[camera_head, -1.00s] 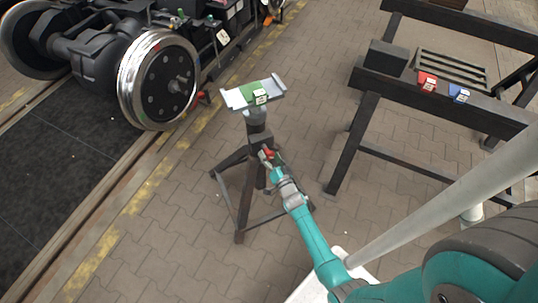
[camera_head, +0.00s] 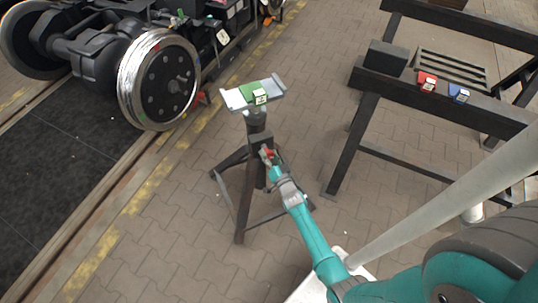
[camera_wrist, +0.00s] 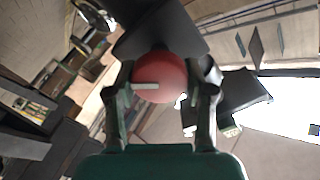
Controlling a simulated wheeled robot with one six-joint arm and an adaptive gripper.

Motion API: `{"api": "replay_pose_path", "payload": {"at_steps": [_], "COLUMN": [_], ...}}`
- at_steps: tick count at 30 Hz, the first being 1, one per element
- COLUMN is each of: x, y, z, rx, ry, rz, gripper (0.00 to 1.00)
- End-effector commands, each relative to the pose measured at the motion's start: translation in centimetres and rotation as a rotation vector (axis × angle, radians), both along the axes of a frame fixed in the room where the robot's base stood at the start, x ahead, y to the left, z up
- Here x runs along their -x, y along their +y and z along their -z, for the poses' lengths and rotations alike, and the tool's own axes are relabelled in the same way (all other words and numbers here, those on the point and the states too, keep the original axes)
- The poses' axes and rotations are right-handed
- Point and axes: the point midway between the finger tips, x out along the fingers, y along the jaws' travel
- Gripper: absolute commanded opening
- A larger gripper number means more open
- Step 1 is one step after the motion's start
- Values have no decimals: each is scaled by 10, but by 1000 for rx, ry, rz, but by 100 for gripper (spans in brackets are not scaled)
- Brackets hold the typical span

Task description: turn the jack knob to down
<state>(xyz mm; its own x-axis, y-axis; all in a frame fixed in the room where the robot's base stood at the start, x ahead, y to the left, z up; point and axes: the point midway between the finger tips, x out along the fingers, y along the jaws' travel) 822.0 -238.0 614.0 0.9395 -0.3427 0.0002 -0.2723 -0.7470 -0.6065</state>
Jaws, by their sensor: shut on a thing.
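The jack (camera_head: 250,175) is a dark stand on splayed legs in the middle of the head view. Its flat top plate (camera_head: 234,98) carries a green block with a small marked cube on it. The red jack knob (camera_wrist: 160,76) fills the centre of the wrist view and has a pale bar mark across it. My gripper (camera_wrist: 161,100) is shut on the knob, one finger on each side. In the head view my gripper (camera_head: 270,160) reaches the jack's column just below the top, and the knob shows there only as a small red patch.
A dark trestle bench (camera_head: 440,98) with a slatted rack and red and blue blocks stands on the right. A bogie with a metal wheel (camera_head: 158,80) stands on the rails at the left. Paved floor lies open around the jack.

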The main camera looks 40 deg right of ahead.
Motion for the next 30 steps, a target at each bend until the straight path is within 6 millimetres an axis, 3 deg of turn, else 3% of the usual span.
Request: {"api": "replay_pose_path", "payload": {"at_steps": [8, 30], "x": [0, -1], "y": [0, 3], "z": [0, 0], "rx": [153, 808], "ry": [56, 295], "rz": [1, 0], "gripper": [18, 18]}}
